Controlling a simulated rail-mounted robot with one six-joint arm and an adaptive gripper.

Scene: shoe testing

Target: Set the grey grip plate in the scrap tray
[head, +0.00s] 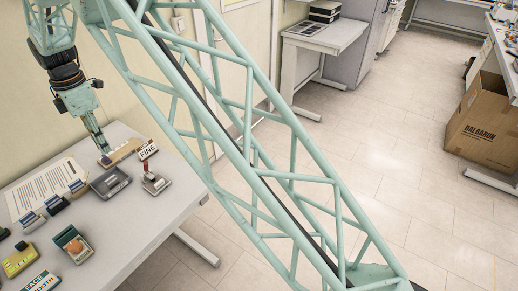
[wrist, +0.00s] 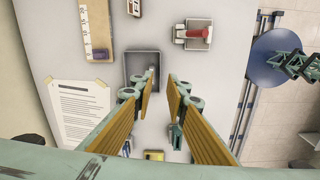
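A shallow grey tray (head: 122,188) lies on the table below and to the right of my gripper (head: 104,149) in the head view. It also shows in the wrist view (wrist: 130,70), just beyond my fingertips. A small pale shape (wrist: 152,73) shows at its right side; I cannot tell whether it is the grey grip plate. My gripper (wrist: 152,90) is open, its tan-padded fingers apart, with nothing clearly held between them. Several small grey-bodied blocks (head: 55,204) stand along the paper's edge; I cannot tell if one is the plate.
A wooden strip with a ruler (wrist: 97,28) lies beyond the tray. A red-handled device (head: 155,181) and a FINE sign (head: 147,150) stand to its right. A taped paper (head: 42,187) lies left. A green-and-orange device (head: 73,243) and a yellow item (head: 20,260) sit nearer.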

